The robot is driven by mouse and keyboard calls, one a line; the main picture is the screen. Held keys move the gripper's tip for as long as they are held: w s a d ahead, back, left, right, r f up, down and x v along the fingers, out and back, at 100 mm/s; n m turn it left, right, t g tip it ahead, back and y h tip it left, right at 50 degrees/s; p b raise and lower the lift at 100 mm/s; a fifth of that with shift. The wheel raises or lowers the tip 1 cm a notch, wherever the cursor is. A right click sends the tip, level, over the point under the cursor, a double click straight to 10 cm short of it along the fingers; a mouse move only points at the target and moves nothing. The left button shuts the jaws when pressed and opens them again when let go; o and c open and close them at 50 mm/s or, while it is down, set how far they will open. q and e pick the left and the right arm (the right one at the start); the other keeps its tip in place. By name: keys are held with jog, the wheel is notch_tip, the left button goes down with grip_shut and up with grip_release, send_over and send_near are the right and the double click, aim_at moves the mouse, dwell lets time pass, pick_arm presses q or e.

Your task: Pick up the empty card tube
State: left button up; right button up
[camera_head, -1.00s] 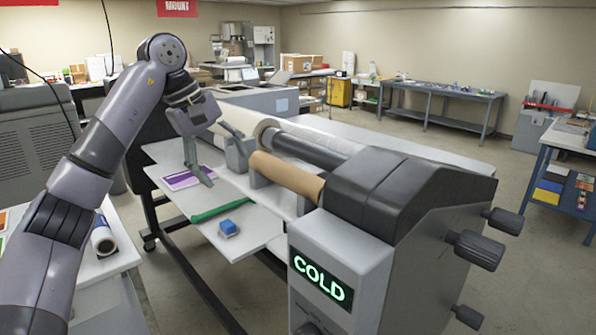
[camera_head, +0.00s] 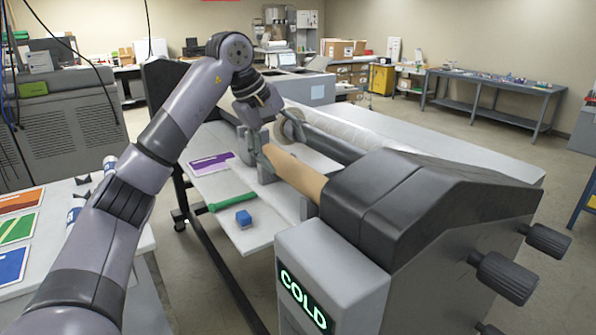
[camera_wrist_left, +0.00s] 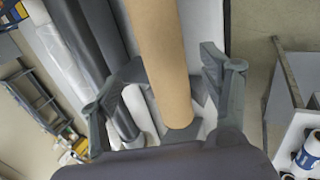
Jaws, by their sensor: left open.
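The brown card tube (camera_head: 296,172) lies along the front of the laminator, in front of its dark roller. Its near end meets the black housing in the head view. My left gripper (camera_head: 254,148) is over the far end of the tube. In the left wrist view the tube (camera_wrist_left: 158,55) runs between the two spread fingers of my left gripper (camera_wrist_left: 163,88). The gripper is open, with gaps showing beside the tube. Whether a finger touches it I cannot tell. My right gripper is not in view.
The laminator's black housing (camera_head: 410,205) stands close at the right of the tube. A table with coloured prints (camera_head: 15,230) is at the left.

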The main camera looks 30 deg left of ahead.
aim_at(291, 164)
pick_arm(q)
jog(key=shift+w+f, duration=0.1)
jog(key=shift+f, duration=0.45)
jog(key=shift+d+f+p, duration=0.1)
jog(key=shift+f+p, duration=0.05)
jog(key=shift+p, duration=0.15)
jog(key=p+x, duration=0.2)
jog(key=x, duration=0.2)
jog(key=shift+w+d+f, duration=0.1)
jog(key=shift+d+f, duration=0.15)
jog(key=shift+f, duration=0.1)
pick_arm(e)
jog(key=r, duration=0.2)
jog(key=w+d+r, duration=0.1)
pick_arm(q)
jog(key=shift+c, duration=0.2)
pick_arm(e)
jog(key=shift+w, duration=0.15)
pick_arm(q)
jog(key=shift+c, duration=1.3)
jog(key=c, duration=0.7)
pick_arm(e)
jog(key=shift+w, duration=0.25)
pick_arm(q)
jog(key=shift+o, duration=0.2)
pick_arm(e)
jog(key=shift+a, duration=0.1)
